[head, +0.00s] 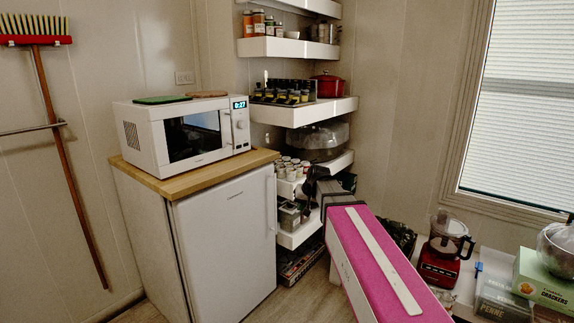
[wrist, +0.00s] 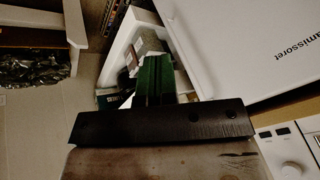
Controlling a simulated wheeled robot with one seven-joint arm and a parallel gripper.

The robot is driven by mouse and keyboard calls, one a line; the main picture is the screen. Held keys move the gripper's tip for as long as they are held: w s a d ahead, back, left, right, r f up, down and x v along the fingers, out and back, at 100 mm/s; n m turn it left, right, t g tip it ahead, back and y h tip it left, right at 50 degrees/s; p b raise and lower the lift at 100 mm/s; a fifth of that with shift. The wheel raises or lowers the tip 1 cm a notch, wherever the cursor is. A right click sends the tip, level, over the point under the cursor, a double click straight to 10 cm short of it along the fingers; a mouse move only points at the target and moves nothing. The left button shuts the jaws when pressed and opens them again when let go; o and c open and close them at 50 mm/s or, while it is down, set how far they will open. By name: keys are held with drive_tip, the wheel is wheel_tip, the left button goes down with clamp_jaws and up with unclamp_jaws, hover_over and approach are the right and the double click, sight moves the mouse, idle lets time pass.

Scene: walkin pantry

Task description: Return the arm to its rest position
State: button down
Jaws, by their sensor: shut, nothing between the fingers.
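My gripper (head: 311,183) is dark and small in the head view, at the end of my pink arm. It is in front of the lower corner shelves, just right of the white fridge. In the wrist view, a dark bar crosses the lower middle, and two dark green strips side by side above it appear to be my gripper's fingers (wrist: 154,78). They are shut with nothing held. The exact gap between the fingertips and the shelf goods is hard to tell.
The white fridge (head: 225,245) carries a microwave (head: 183,133) on its wooden top. Corner shelves (head: 320,112) hold jars and a red pot. A food processor (head: 442,255) and boxes stand on a low surface at right. Some floor shows beside the fridge.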

drive_tip(key=s+d+f+g+h, duration=0.1)
drive_tip(key=s+d+f+g, duration=0.1)
drive_tip(key=s+d+f, duration=0.4)
drive_tip(key=s+d+f+m+g+h, duration=0.1)
drive_tip(key=s+d+f+g+h, duration=0.1)
drive_tip(key=s+d+f, duration=0.5)
drive_tip(key=s+f, duration=0.6)
drive_tip(key=f, duration=0.1)
drive_tip(key=shift+s+d+f+h, duration=0.15)
drive_tip(key=shift+s+f+h, duration=0.1)
drive_tip(key=shift+f+h, duration=0.05)
drive_tip(key=c, duration=1.8)
unclamp_jaws()
